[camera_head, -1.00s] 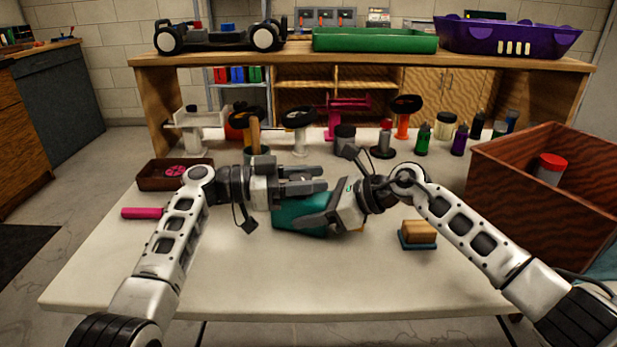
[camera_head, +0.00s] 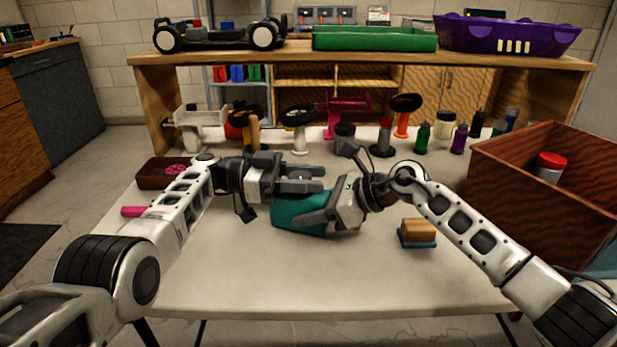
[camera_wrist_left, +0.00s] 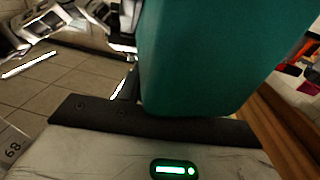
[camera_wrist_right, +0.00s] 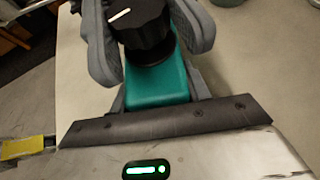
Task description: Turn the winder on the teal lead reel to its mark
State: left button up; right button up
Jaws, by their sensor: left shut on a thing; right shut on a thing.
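The teal lead reel (camera_head: 290,215) is held above the middle of the white table. It also shows in the right wrist view (camera_wrist_right: 155,85) and fills much of the left wrist view (camera_wrist_left: 215,55). Its black winder (camera_wrist_right: 145,35), with a white line near the top, shows in the right wrist view. I cannot make out the mark on the reel.
A wooden-topped block (camera_head: 418,230) lies to the right. A brown tray (camera_head: 152,173) and a pink-handled tool (camera_head: 132,211) lie at the left, beside my left arm. A large wooden crate (camera_head: 535,215) stands at the right edge. Stands and bottles line the back; the front is clear.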

aim_at(307, 176)
pick_arm(q)
jog(key=shift+a+f, duration=0.1)
jog(key=o, duration=1)
notch_tip(307, 176, up, 10)
jog(key=shift+r, duration=0.1)
